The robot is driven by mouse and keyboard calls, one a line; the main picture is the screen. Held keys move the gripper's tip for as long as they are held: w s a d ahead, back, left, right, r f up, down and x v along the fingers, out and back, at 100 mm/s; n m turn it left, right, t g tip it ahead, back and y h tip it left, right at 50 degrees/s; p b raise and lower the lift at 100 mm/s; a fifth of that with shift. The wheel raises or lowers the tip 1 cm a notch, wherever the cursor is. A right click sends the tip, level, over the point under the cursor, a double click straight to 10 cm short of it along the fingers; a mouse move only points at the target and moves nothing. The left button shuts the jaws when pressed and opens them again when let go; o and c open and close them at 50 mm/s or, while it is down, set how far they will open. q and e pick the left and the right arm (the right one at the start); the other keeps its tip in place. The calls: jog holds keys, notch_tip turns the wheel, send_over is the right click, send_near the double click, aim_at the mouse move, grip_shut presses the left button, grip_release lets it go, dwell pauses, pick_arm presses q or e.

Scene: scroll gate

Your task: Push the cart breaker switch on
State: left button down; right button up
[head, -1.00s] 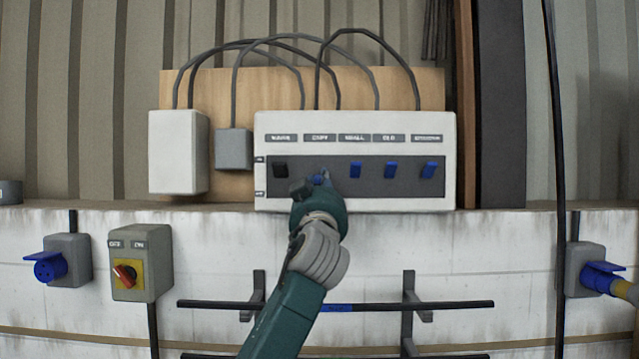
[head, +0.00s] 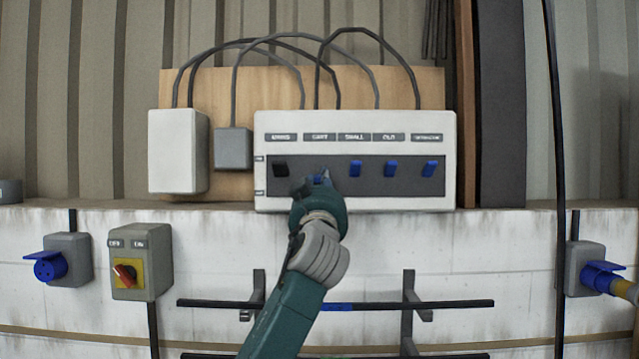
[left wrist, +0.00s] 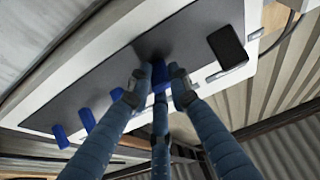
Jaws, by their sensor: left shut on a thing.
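A white breaker panel (head: 356,120) has a dark strip with a row of switches under small labels. The cart breaker switch (head: 319,180) is the blue one under the second label. My left gripper (head: 316,186) is in front of it and hides most of it. In the left wrist view the blue cart switch (left wrist: 160,76) sits between the fingertips of my left gripper (left wrist: 158,85), which is shut on it. Whether the switch is tilted up or down I cannot tell. My right gripper is out of view.
A black switch (head: 281,169) is left of the cart switch, and more blue switches (head: 356,169) are to its right. A grey box (head: 234,149) and a white box (head: 178,152) are left of the panel. A dark bar (head: 450,303) runs below.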

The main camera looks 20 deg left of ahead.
pick_arm(q)
jog(key=c, duration=1.6)
grip_release()
jog(key=shift+s+r, duration=0.25)
jog(key=shift+r, duration=0.35)
jog(key=shift+f, duration=0.25)
jog(key=shift+d+f, duration=0.1)
jog(key=shift+f, duration=0.05)
jog(key=v, duration=1.1)
jog(key=shift+s, duration=0.4)
